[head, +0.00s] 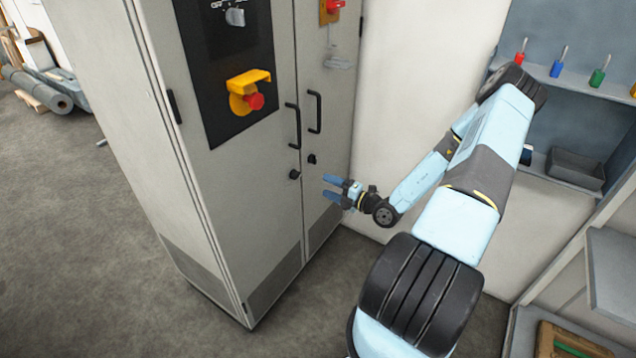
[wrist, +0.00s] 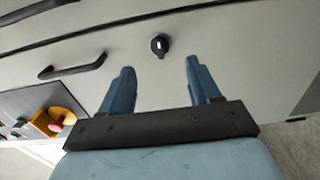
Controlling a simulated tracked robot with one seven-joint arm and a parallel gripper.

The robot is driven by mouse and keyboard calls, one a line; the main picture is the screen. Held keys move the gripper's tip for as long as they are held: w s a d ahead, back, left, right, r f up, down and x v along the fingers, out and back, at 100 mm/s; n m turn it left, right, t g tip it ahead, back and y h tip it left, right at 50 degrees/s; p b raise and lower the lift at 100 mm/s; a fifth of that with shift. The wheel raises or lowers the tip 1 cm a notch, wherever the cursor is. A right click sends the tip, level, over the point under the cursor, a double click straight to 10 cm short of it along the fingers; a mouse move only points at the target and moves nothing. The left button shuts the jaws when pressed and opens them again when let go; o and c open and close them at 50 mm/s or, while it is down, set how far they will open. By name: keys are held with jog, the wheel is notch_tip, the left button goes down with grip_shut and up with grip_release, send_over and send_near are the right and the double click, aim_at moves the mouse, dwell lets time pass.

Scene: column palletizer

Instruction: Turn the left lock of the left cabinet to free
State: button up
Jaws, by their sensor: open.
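The left cabinet (head: 215,185) is a tall grey cabinet with two doors. Its left lock (head: 295,174), a small black round knob, is on the left door below that door's black handle (head: 293,126). In the wrist view the left lock (wrist: 160,46) shows a pale upright mark and lies beyond and between my fingertips. The right lock (head: 312,159) is on the other door. My gripper (head: 325,187) is open and empty, with blue fingers pointing at the cabinet, to the right of and slightly below the left lock, apart from it. Its fingers show in the wrist view (wrist: 158,72).
A yellow-guarded red stop button (head: 250,95) sticks out from the left door's dark panel. The right door's handle (head: 315,112) stands out near the locks. A blue-grey shelf (head: 575,88) with coloured tools is at the right.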

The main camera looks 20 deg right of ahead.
jog(key=shift+v, duration=1.4)
jog(key=s+a+r+n+g, duration=0.3)
jog(key=a+r+n+g, duration=0.15)
jog(key=r+n, duration=0.4)
jog(key=s+a+r+n+g, duration=0.3)
jog(key=r+n+g, duration=0.3)
jog(key=n, duration=0.4)
jog(key=s+a+r+n+g, duration=0.3)
jog(key=a+r+n+g, duration=0.1)
jog(key=r+n, duration=0.45)
jog(key=s+d+r+n+t+h, duration=0.1)
jog(key=s+r+n+t+h, duration=0.4)
jog(key=s+r+n+h, duration=0.5)
jog(key=s+r+n, duration=0.7)
jog(key=r+n, duration=0.2)
jog(key=r, duration=0.1)
jog(key=shift+s+r+n+h, duration=0.3)
jog(key=shift+r+n, duration=0.1)
jog(key=shift+d+t, duration=0.15)
jog(key=shift+t, duration=0.1)
